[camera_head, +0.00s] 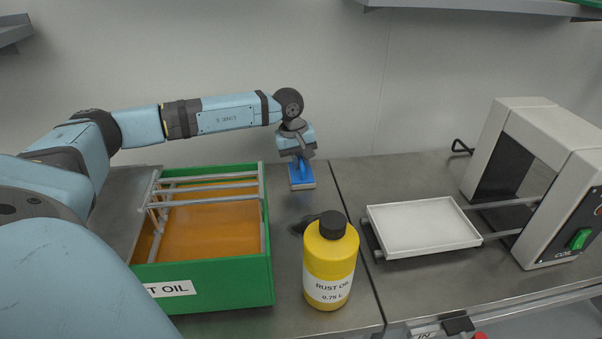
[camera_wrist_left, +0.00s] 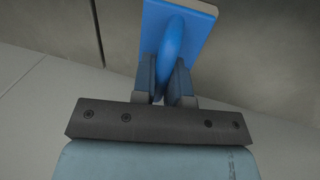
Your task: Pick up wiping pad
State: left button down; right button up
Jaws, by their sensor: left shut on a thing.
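The wiping pad (camera_head: 301,179) is a blue block with a pale underside and a blue handle. My left gripper (camera_head: 299,158) points down and is shut on the pad's handle, at the back of the table behind the yellow bottle. In the left wrist view the blue pad (camera_wrist_left: 190,22) shows beyond the fingers of my left gripper (camera_wrist_left: 172,82), which close on its curved handle. I cannot tell whether the pad touches the table or hangs just above it. My right gripper is not in view.
A green box (camera_head: 215,290) with orange liquid and a metal rack (camera_head: 205,203) stands left. A yellow rust oil bottle (camera_head: 330,268) stands in front of the pad, with a dark patch beside it. Right are a white tray (camera_head: 420,248) and a grey-white machine (camera_head: 565,165).

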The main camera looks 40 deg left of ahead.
aim_at(301, 157)
pick_arm(q)
notch_tip(301, 157, up, 20)
jog(key=p, duration=0.3)
dwell(0.5)
